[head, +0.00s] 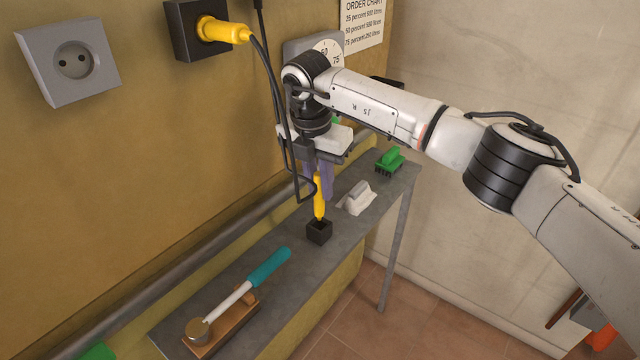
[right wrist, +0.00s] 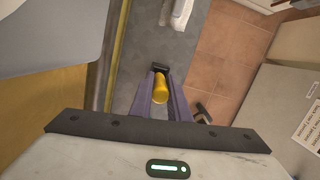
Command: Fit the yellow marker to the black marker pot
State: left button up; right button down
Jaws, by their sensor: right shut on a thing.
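The yellow marker (head: 319,198) hangs upright between the purple fingers of my right gripper (head: 317,186), which is shut on it. In the right wrist view the marker (right wrist: 161,86) shows end-on between the fingers (right wrist: 159,92). The black marker pot (head: 319,233) is a small square block on the grey shelf, directly below the marker. The marker's lower end is at the pot's opening in the head view; I cannot tell whether it is inside or just above. The pot shows only partly in the right wrist view (right wrist: 160,67). My left gripper is not in view.
The narrow grey shelf (head: 215,278) runs along the wall. A black cable hangs beside my gripper from a yellow plug (head: 222,30).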

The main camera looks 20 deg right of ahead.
aim_at(317, 178)
jog(key=shift+f, duration=0.15)
jog(key=shift+f+b, duration=1.55)
jog(key=shift+f, duration=1.05)
jog(key=c, duration=1.6)
grip_release()
jog(key=shift+r, duration=0.15)
jog(key=r, duration=0.3)
jog(key=s+r, duration=0.1)
jog(key=r, duration=0.2)
jog(key=a+r, duration=0.1)
jog(key=r, duration=0.3)
jog(key=shift+s+a+b, duration=0.1)
jog(key=shift+s+b, duration=0.05)
jog(key=shift+b, duration=0.15)
